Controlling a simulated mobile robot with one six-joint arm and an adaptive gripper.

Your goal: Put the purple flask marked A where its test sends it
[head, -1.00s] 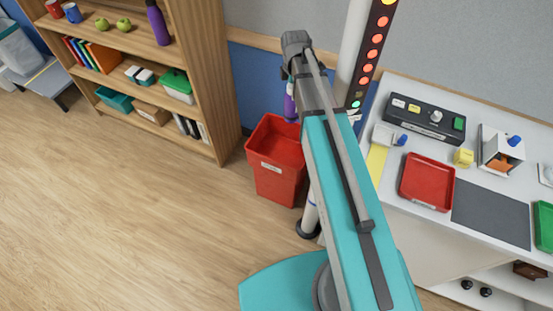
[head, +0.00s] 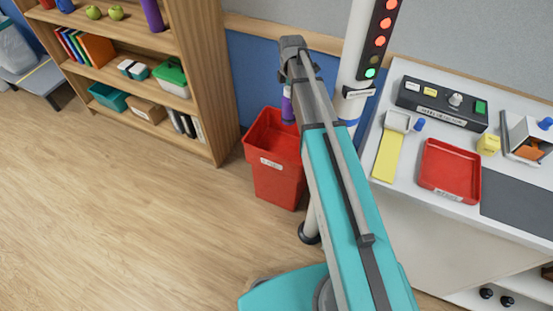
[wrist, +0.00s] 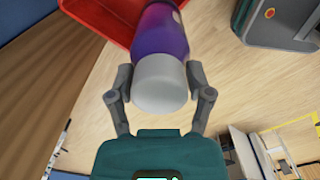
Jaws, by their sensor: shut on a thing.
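A purple flask with a grey cap (wrist: 166,42) is between the fingers of my gripper (wrist: 160,84), which is shut on it. A small purple part of this flask also shows in the head view (head: 288,108), beside my arm and over the red bin's opening. The rest is hidden there, and I cannot read a mark on it. The red bin (head: 275,182) stands on the floor, with a white label on its front too small to read. Its red wall also shows in the wrist view (wrist: 106,16), beside the flask. A second purple flask (head: 153,15) stands on the shelf.
A wooden bookcase (head: 207,85) stands left of the bin. A pole with lit red lamps and a green one (head: 370,72) rises behind my arm. The white bench (head: 402,190) at right holds a red tray (head: 450,169) and a control box (head: 442,103). The left floor is clear.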

